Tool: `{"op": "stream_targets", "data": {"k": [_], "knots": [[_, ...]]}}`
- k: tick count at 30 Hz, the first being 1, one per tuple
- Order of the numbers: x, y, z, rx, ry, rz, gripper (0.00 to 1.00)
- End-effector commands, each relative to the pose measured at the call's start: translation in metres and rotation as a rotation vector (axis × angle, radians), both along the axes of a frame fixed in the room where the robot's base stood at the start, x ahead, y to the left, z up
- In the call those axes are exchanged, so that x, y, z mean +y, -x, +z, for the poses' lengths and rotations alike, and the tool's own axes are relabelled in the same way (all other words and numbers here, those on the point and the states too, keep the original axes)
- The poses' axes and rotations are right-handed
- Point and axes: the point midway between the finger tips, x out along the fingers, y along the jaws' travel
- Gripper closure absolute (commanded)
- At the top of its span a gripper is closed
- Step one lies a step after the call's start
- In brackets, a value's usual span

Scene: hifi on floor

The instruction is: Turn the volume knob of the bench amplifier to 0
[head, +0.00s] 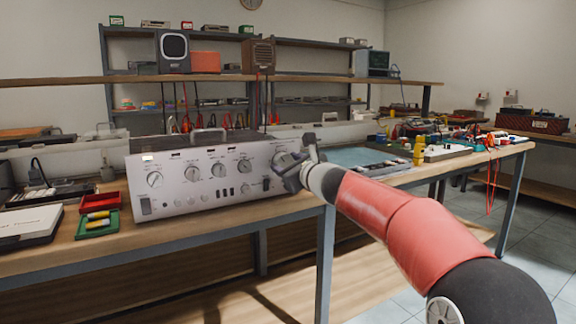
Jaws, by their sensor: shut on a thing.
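The bench amplifier (170,203) is a silver box with a top handle, standing on the workbench left of centre in the head view. Its front panel carries several round knobs with dark markings, and small switches along the bottom. My gripper (281,163) is at the right end of this panel, reaching in from the right. It is shut on the large knob there, which I take to be the volume knob. The fingers hide most of that knob. Its pointer and scale are too small and covered to read.
A red tray (100,204) and a green tray (97,224) with yellow items lie left of the amplifier. A blue-grey mat (350,156) and yellow objects (418,150) are to the right. A raised shelf (60,82) runs behind. The floor in front is clear.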

Motion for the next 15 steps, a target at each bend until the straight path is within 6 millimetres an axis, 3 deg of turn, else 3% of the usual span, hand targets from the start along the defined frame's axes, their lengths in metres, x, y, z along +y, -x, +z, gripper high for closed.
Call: {"op": "stream_targets", "data": {"k": [15], "knots": [[0.0013,0.0008,-0.0053,-0.195,0.287,0.000,0.75]]}}
